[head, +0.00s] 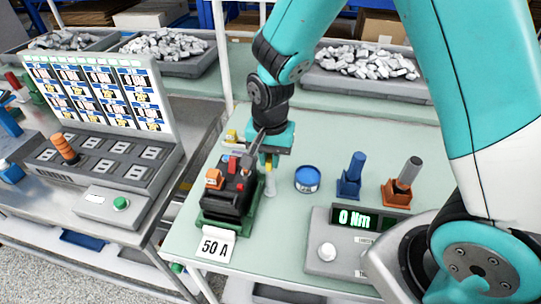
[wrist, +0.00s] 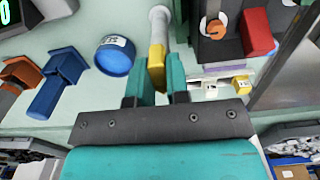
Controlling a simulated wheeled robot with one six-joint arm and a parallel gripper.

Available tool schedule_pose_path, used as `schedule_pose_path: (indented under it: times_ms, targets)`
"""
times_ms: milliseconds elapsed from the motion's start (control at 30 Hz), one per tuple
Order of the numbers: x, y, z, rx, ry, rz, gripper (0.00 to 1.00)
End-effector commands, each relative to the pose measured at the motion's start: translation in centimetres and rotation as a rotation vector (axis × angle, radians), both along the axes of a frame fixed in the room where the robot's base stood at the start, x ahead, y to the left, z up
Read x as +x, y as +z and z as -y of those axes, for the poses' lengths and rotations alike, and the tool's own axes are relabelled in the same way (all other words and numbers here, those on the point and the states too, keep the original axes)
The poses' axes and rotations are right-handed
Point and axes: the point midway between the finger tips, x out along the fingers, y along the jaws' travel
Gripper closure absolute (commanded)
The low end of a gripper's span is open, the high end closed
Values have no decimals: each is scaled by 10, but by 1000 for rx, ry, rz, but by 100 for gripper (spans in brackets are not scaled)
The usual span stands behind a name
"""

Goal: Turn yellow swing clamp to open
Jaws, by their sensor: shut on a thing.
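The yellow swing clamp (wrist: 157,62) shows in the wrist view between the two teal fingers of my gripper (wrist: 157,78), beside a pale upright post (wrist: 159,18). My gripper is shut on the clamp. In the head view my gripper (head: 271,150) is low over the table, just right of the black breaker (head: 232,198) in its green holder. The pale post (head: 271,184) stands below it; the clamp is mostly hidden there. The breaker has an orange knob (head: 214,179) and red parts. A "50 A" card (head: 215,247) is at its front.
Right of the post stand a blue round tin (head: 307,179), a blue tool holder (head: 350,178) and an orange holder (head: 397,191). A torque display reading 0 Nm (head: 357,219) is in front. Small yellow-white blocks (wrist: 240,84) lie behind the breaker. A grey console (head: 105,160) stands left.

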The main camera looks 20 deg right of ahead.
Motion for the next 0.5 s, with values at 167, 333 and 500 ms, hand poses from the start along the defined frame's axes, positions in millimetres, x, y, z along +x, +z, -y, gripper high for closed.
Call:
schedule_pose_path:
  times_ms: [167,333,500]
  targets:
    - [2,1,0,0,-17,6,100]
    - [2,1,0,0,-19,6,100]
    - [2,2,0,0,-19,7,82]
